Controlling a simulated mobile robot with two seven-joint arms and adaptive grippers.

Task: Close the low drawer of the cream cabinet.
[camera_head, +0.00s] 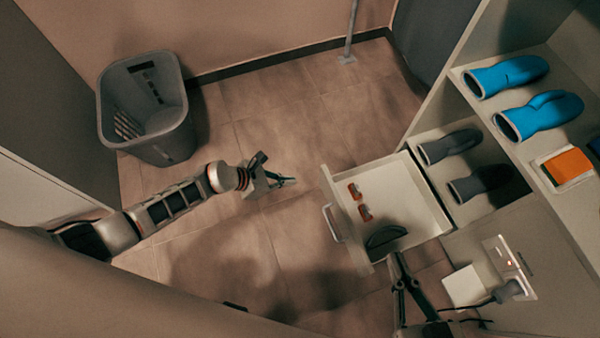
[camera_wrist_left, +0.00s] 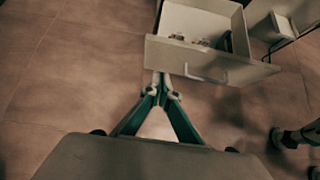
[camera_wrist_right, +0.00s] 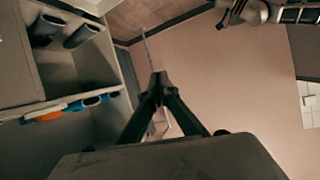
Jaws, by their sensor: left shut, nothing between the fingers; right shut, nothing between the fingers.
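The low drawer (camera_head: 405,205) of the cream cabinet (camera_head: 470,216) is pulled open in the head view. It holds two small orange-brown items (camera_head: 359,202) and a dark curved item (camera_head: 385,238). Its front with a bar handle (camera_head: 333,223) faces left. My left gripper (camera_head: 290,180) is shut and empty, apart from the drawer, left of its front. In the left wrist view the drawer front (camera_wrist_left: 208,62) lies ahead of the fingertips (camera_wrist_left: 161,78). My right gripper (camera_head: 399,262) is shut and empty, close by the drawer's near side; whether it touches cannot be told.
A grey basket (camera_head: 150,105) stands at back left. A socket with a plug and cord (camera_head: 507,290) is at lower right.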

